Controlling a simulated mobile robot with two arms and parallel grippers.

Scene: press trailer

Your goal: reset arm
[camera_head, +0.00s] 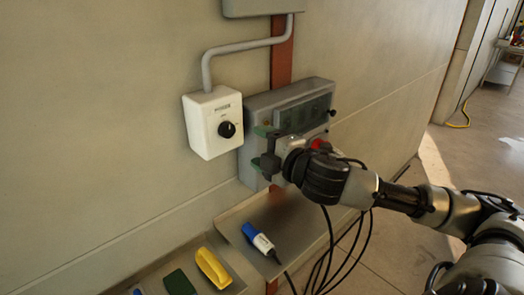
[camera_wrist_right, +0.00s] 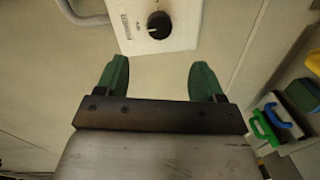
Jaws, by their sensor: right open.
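My right gripper (camera_head: 262,148) is raised in front of the grey panel box on the wall, its green fingers pointing left. In the right wrist view its two green fingers (camera_wrist_right: 159,80) stand wide apart with nothing between them. A white switch box (camera_head: 207,138) with a black knob (camera_head: 227,129) is on the wall to the left of the gripper. In the right wrist view the white box (camera_wrist_right: 183,25) and its knob (camera_wrist_right: 159,26) lie beyond the fingertips, apart from them. My left gripper is not in view.
The grey panel box (camera_head: 318,92) is partly hidden behind my right gripper. A tray (camera_head: 285,222) below holds a blue-and-white tool (camera_head: 261,241). A yellow-handled item (camera_head: 213,268) and a green item (camera_head: 179,283) lie at lower left. Black cables hang below my right wrist.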

